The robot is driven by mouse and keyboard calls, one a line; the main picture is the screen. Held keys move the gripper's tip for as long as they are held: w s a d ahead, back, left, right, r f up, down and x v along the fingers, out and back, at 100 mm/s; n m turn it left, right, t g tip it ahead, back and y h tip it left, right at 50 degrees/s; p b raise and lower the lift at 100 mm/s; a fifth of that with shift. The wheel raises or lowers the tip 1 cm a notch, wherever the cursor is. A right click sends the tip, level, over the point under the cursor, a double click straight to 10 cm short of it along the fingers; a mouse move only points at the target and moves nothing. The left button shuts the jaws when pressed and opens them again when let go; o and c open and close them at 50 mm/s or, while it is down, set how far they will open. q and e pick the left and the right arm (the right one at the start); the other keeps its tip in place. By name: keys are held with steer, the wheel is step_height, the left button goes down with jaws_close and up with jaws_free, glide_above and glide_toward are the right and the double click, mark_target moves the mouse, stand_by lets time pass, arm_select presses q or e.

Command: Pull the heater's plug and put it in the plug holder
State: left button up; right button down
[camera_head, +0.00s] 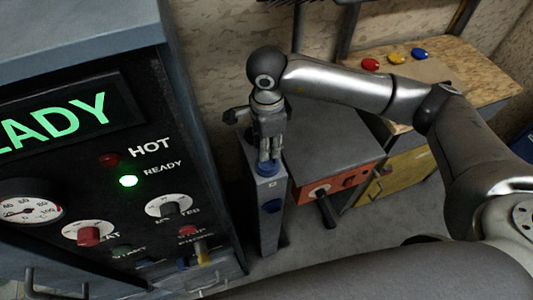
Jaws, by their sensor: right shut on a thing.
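My right gripper (268,160) points down over a narrow grey post (268,229). Its fingers are closed on a small blue piece (267,168) at the top of the post, which looks like the plug. Most of it is hidden by the fingers, and I cannot tell whether it is seated in the post or only touching it. I cannot make out a cord or tell which box is the heater. My left gripper is not in view.
A large dark control cabinet (215,215) with a lit green READY lamp (128,181) fills the left. Right of the post is a grey-topped box with an orange front (340,183). A wooden bench (440,68) with red, yellow and blue buttons stands behind my right arm.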

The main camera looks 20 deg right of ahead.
steer(key=shift+r, duration=0.1)
steer(key=shift+r+p, duration=0.65)
steer(key=shift+r, duration=1.25)
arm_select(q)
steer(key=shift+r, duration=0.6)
arm_select(e)
steer(key=shift+s+d+n, duration=0.4)
steer(key=shift+s+n, duration=0.05)
steer(key=shift+n, duration=0.65)
arm_select(q)
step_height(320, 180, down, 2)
steer(key=b, duration=0.2)
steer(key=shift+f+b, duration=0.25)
steer(key=shift+b, duration=0.05)
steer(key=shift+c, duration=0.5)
arm_select(e)
steer(key=s+d+n, duration=0.5)
steer(key=s+n, duration=0.2)
steer(key=n, duration=0.8)
steer(key=shift+s+r, duration=0.15)
steer(key=shift+r, duration=0.3)
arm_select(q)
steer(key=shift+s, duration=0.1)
arm_select(e)
steer(key=shift+f, duration=0.1)
